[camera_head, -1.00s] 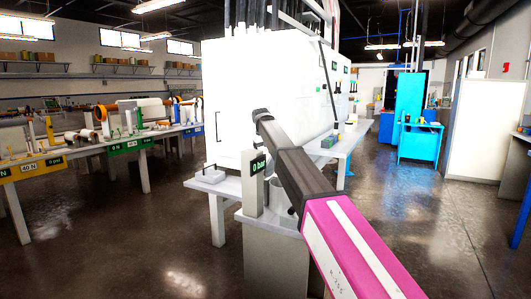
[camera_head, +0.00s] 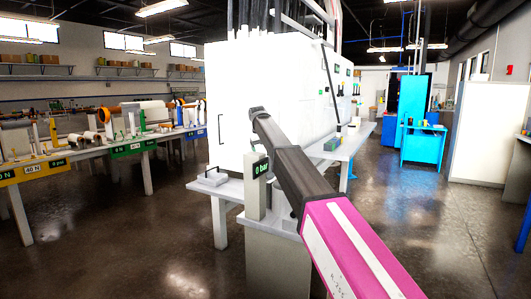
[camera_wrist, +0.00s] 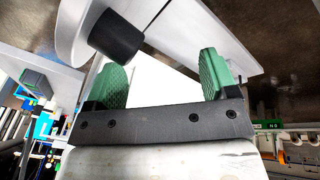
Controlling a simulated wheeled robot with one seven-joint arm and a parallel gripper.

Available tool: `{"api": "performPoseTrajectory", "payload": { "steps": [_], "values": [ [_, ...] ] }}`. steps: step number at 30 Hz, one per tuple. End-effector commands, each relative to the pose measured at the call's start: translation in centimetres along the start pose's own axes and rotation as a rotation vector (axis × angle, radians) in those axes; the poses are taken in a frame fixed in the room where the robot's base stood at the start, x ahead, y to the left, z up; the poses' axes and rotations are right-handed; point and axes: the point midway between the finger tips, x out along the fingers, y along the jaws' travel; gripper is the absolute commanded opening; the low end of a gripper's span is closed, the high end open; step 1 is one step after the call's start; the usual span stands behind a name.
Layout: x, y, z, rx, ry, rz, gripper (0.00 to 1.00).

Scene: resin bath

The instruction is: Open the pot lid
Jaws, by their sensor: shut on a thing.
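In the wrist view my gripper (camera_wrist: 162,64) shows two green ribbed finger pads standing well apart, with a bright white surface between them. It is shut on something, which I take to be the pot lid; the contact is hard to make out. A dark cylindrical knob (camera_wrist: 117,36) on a white rounded part (camera_wrist: 72,32) shows at the upper left, close to the left finger. In the head view my arm reaches toward the front of the white cabinet, and the gripper fingers are hidden. The pot is not clearly visible now.
The large white cabinet (camera_head: 262,95) stands on a grey-white table. A post with a "0 bar" display (camera_head: 262,168) stands in front. A long bench (camera_head: 147,150) with equipment runs along the left. A blue workstation (camera_head: 423,147) stands at the right. The floor on both sides is clear.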

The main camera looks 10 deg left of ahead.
Motion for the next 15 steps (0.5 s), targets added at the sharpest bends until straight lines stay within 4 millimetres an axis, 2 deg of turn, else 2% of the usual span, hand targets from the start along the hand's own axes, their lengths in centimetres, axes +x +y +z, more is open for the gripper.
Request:
{"api": "performPoseTrajectory", "payload": {
  "steps": [1, 6, 8, 15],
  "values": [
    [-0.4, -0.9, 0.3, 0.001, -0.011, -0.014, 0.61],
    [-1.1, -1.6, -0.1, 0.001, -0.011, -0.014, 0.64],
    [-1.3, -1.9, -0.3, 0.001, -0.011, -0.014, 0.61],
    [-2.0, -2.5, -1.2, 0.000, -0.011, -0.011, 0.61]
  ]
}}
